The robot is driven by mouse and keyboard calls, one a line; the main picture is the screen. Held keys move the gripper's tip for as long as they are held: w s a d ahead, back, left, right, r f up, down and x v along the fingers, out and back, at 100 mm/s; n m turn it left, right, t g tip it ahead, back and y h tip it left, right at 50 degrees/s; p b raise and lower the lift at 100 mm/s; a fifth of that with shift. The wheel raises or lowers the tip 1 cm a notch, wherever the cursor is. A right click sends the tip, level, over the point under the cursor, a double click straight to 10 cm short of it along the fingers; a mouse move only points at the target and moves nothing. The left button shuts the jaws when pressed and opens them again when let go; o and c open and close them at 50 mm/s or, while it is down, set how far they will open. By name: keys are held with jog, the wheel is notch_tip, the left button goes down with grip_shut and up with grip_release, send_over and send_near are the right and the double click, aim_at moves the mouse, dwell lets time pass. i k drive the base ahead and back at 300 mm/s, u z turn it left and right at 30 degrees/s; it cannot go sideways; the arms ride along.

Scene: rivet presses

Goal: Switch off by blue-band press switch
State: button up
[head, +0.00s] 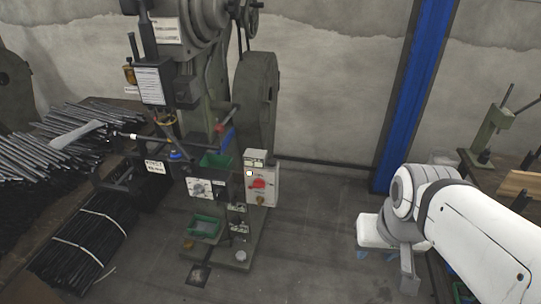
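A green-grey rivet press (255,100) stands left of centre in the head view. A light grey switch box (262,195) is mounted low at its right side, with a red rotary knob (258,184) on its front. The knob's exact setting is too small to read. A small blue part (177,155) shows at the press's left, and a bluish piece near a red-tipped lever (228,134); I cannot tell which is the band. My gripper (409,272) hangs at the lower right, well right of the switch box and apart from it. Its finger opening is not clear.
Bundled dark rods (85,245) lie on the left, with more loose rods (80,135) above. A blue column (412,90) stands behind my arm. Another small press (492,130) is on a bench at the right. Floor between switch box and gripper is clear.

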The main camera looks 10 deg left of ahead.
aim_at(258, 184)
jog(key=u, duration=0.05)
jog(key=i, duration=1)
jog(key=z, duration=0.1)
